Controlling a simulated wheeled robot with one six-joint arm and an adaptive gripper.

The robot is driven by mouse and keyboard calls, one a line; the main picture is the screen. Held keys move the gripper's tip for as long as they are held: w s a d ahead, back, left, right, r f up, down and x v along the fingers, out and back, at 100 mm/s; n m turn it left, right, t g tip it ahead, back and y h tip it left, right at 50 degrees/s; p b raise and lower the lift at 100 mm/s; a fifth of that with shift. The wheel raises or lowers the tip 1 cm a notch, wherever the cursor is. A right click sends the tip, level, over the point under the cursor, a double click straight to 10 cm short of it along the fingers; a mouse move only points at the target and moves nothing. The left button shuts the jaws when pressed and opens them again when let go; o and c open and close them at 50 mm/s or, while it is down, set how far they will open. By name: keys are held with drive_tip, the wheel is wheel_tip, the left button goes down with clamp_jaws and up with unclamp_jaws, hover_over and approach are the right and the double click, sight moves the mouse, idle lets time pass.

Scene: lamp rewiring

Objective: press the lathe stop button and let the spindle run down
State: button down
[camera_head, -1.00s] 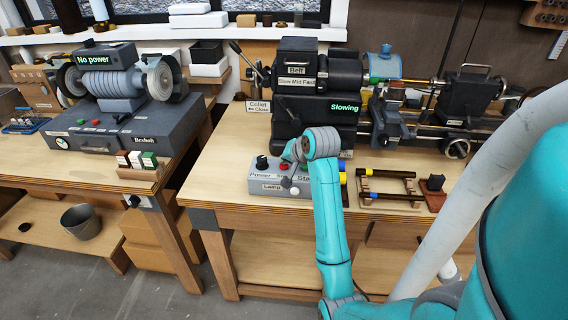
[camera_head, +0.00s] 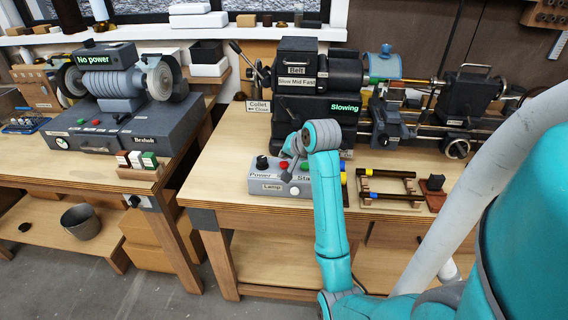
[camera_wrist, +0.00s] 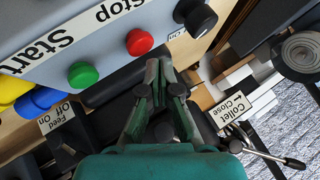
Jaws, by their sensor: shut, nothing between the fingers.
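The control box (camera_head: 262,186) stands at the front of the lathe bench, with a red stop button (camera_head: 284,165) on its top. In the wrist view the red button (camera_wrist: 140,41) by the "Stop" label sits just beyond my fingertips, with a visible gap in the picture. The green start button (camera_wrist: 82,74) is to its left and a black knob (camera_wrist: 196,18) to its right. My gripper (camera_wrist: 160,66) is shut and empty. The lathe headstock (camera_head: 296,108) shows a green "Slowing" sign (camera_head: 345,107).
The collet lever (camera_wrist: 280,160) and its label lie at the right of the wrist view. Wooden racks with dark rods (camera_head: 390,187) lie right of the box. A grinder (camera_head: 118,80) marked "No power" stands on the left bench.

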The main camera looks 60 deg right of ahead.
sight(286, 164)
drive_tip(key=shift+r, duration=2.45)
drive_tip(key=shift+s, duration=0.1)
